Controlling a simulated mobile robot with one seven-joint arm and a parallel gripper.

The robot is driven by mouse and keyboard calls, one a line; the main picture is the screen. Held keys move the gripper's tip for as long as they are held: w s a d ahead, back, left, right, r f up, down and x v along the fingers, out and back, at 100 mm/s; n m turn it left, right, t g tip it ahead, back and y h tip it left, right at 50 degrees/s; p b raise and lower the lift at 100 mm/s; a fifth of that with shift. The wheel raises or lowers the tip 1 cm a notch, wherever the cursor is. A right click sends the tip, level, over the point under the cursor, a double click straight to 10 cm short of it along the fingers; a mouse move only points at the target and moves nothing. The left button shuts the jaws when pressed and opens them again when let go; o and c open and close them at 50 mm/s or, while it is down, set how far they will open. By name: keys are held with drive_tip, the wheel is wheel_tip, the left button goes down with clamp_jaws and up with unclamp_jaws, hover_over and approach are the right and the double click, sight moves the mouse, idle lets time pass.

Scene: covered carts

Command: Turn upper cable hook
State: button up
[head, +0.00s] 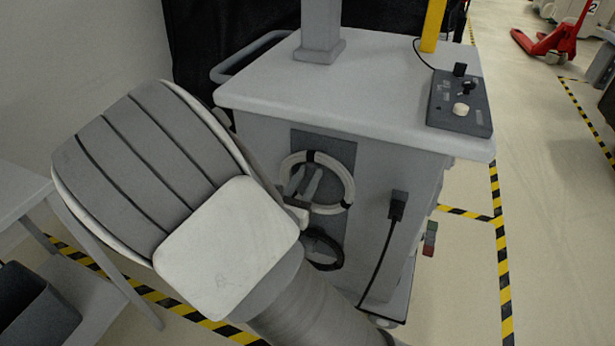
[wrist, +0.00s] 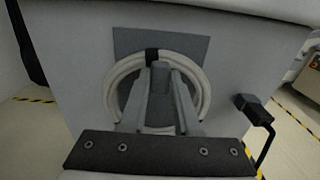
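A pale cable coil (head: 347,188) hangs on a dark grey panel (head: 335,146) on the cart's side. A black strap (wrist: 152,56) crosses its top. The coil also shows in the wrist view (wrist: 112,93). The upper cable hook (wrist: 160,76) appears as a small grey piece inside the coil, partly hidden by my fingers. My gripper (wrist: 161,82) reaches into the coil with its two fingers apart, one on each side of the hook. I cannot tell whether they touch it. My gripper also shows in the head view (head: 303,178).
A black cable coil (head: 323,250) hangs lower on the same cart side. A black plug (head: 397,205) with a hanging cord is to the right. The cart top (head: 370,90) overhangs the panel and carries a control box (head: 460,104). A grey table (head: 20,190) stands at left.

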clamp_jaws()
